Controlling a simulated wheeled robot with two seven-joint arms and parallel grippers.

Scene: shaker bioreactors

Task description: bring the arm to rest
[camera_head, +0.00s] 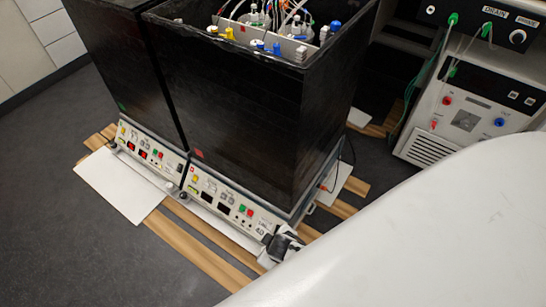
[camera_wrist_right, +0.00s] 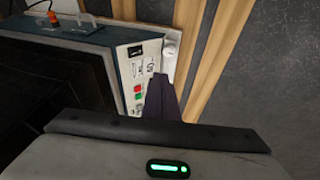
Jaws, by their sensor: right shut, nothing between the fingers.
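My right arm (camera_head: 430,250) fills the lower right of the head view as a large white, blurred shape. My right gripper (camera_head: 282,245) shows small and dark beside the front right corner of the right shaker bioreactor (camera_head: 235,110). In the right wrist view the gripper's dark fingers (camera_wrist_right: 161,97) are together and empty, in front of the bioreactor's control panel (camera_wrist_right: 140,75). I cannot tell whether they touch it. My left gripper is not in view.
A second black bioreactor (camera_head: 120,70) stands to the left. Wooden slats (camera_head: 200,258) and white plates (camera_head: 120,185) lie on the dark floor. A white pump unit (camera_head: 470,110) with hoses stands at the right. Tubes and bottles (camera_head: 265,20) fill the open box top. The left floor is clear.

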